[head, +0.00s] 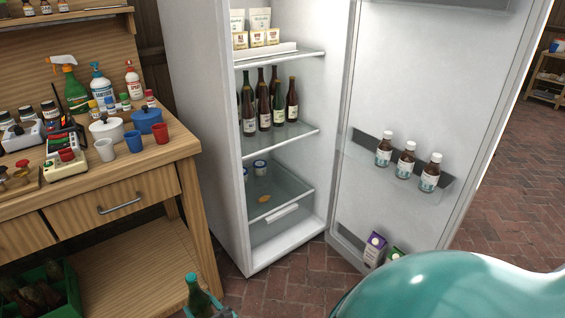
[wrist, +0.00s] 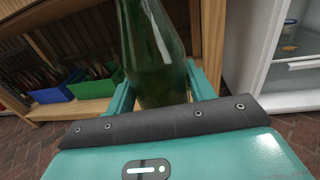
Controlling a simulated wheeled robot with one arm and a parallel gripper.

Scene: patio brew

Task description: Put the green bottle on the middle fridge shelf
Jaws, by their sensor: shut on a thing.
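The green bottle (wrist: 153,50) is upright between the fingers of my gripper (wrist: 160,88) in the wrist view, and the fingers are shut on it. In the head view the green bottle (head: 197,294) shows at the bottom edge, low in front of the wooden bench, with only a bit of my gripper (head: 212,312) beside it. The fridge stands open to the right of the bottle. Its middle shelf (head: 285,137) holds several dark wine bottles (head: 264,105) grouped toward the left and back. The front right part of that shelf looks bare.
The open fridge door (head: 410,80) carries small brown bottles (head: 406,160) and cartons (head: 374,250). Lower in the fridge are small tins (head: 260,168). The wooden bench (head: 150,185) at left is crowded with cups and jars. A green crate (head: 45,288) sits under it. Brick floor is clear before the fridge.

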